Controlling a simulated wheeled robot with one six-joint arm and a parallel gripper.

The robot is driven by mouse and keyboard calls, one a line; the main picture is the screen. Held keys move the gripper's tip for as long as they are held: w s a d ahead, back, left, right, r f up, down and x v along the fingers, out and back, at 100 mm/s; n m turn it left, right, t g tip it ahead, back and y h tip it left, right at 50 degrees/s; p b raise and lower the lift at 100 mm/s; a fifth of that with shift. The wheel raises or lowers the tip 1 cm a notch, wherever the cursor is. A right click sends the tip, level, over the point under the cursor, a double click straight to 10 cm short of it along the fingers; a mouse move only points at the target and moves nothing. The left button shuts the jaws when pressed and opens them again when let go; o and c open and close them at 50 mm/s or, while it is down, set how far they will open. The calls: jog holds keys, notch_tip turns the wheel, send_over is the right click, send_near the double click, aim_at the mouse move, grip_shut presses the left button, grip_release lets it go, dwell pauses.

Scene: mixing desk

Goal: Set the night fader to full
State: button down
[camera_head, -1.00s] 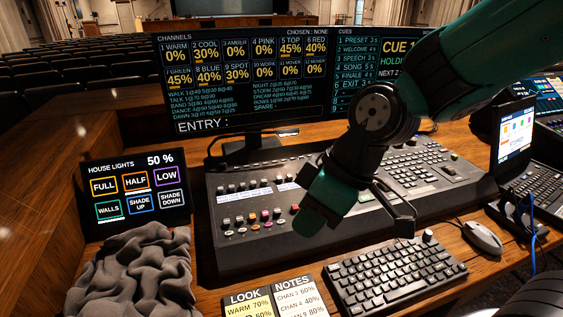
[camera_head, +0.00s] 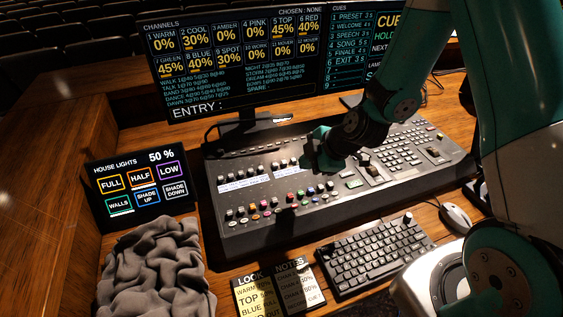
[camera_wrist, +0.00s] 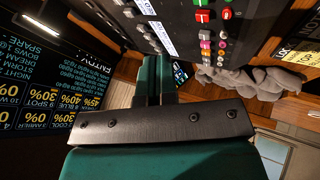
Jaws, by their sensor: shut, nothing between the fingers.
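The mixing desk (camera_head: 305,228) is a dark sloped console with rows of small faders and knobs. Two white label strips (camera_head: 244,184) lie across its left half, too small to read, so I cannot tell which fader is night. My gripper (camera_head: 318,158) is over the middle of the desk, beside the right end of the upper fader rows, its fingers together and empty. In the wrist view, the closed teal fingers (camera_wrist: 155,80) point toward the desk, with a label strip (camera_wrist: 158,32) and red and green caps (camera_wrist: 202,16) beyond. Contact with the desk cannot be told.
A large monitor (camera_head: 245,100) stands behind the desk. At left are a house lights panel (camera_head: 140,185) and a crumpled grey cloth (camera_head: 155,265). In front are note cards (camera_head: 258,295), a keyboard (camera_head: 370,255) and a mouse (camera_head: 455,217).

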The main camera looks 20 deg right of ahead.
aim_at(275, 165)
jog(key=shift+w+a+f, duration=0.1)
jog(key=p+x, duration=0.3)
jog(key=x, duration=0.5)
jog(key=shift+a+f, duration=0.1)
jog(key=shift+f, duration=0.05)
jog(key=w+p, duration=0.1)
jog(key=w+f, duration=0.1)
jog(key=w, duration=0.1)
jog(key=shift+w+a+p, duration=0.2)
jog(key=shift+w+p, duration=0.1)
jog(key=shift+p, duration=0.05)
jog(key=shift+w, duration=0.55)
